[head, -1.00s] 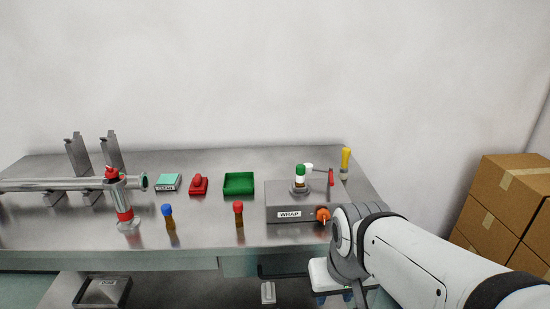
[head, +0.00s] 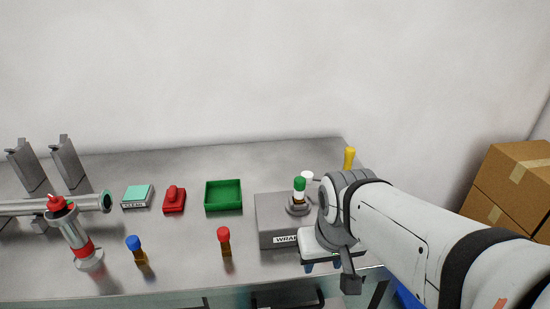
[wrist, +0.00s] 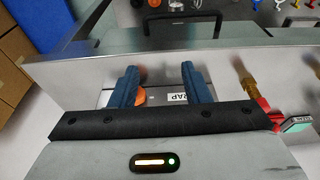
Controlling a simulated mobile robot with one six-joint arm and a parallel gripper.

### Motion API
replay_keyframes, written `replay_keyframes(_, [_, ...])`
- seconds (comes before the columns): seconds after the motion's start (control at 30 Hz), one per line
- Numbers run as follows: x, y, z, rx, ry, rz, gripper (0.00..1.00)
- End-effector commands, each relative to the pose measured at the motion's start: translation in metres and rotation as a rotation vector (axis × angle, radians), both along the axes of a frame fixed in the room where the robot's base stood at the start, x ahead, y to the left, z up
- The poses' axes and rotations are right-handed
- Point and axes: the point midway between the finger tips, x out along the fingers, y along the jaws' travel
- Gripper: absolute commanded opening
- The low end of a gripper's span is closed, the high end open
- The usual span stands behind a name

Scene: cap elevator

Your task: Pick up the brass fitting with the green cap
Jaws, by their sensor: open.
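The fitting with the green cap (head: 299,184) stands upright in the round holder on top of the grey WRAP box (head: 275,214). A white band shows below its cap, and its lower end is hidden in the holder. My gripper (head: 322,267) is at the box's front right corner, lower than the fitting and apart from it. In the wrist view my gripper (wrist: 160,82) has its two blue fingers spread with nothing held. Part of the WRAP label (wrist: 178,98) and an orange knob (wrist: 139,97) show beyond the fingers. The green cap is not visible there.
Brass fittings with a red cap (head: 223,235) and a blue cap (head: 134,243) stand left of the box. A yellow-capped one (head: 349,158) stands behind right. A green tray (head: 224,196), red button (head: 174,198) and teal-topped unit (head: 137,196) lie further left. Cartons (head: 510,185) stand right.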

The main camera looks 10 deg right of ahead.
Motion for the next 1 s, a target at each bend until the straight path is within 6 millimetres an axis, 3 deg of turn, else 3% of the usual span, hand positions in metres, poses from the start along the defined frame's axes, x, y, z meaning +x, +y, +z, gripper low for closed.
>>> replay_keyframes(0.17, [0.033, 0.001, 0.027, 0.0, 0.015, -0.011, 0.52])
replay_keyframes(0.33, [0.097, 0.002, 0.06, 0.002, 0.04, -0.009, 0.52])
replay_keyframes(0.5, [0.154, 0.001, 0.076, 0.002, 0.061, -0.009, 0.52])
replay_keyframes(0.6, [0.176, 0.001, 0.079, 0.003, 0.068, -0.01, 0.52])
replay_keyframes(0.73, [0.19, 0.001, 0.076, 0.003, 0.073, -0.01, 0.52])
replay_keyframes(1.0, [0.197, 0.002, 0.048, 0.002, 0.076, -0.008, 0.52])
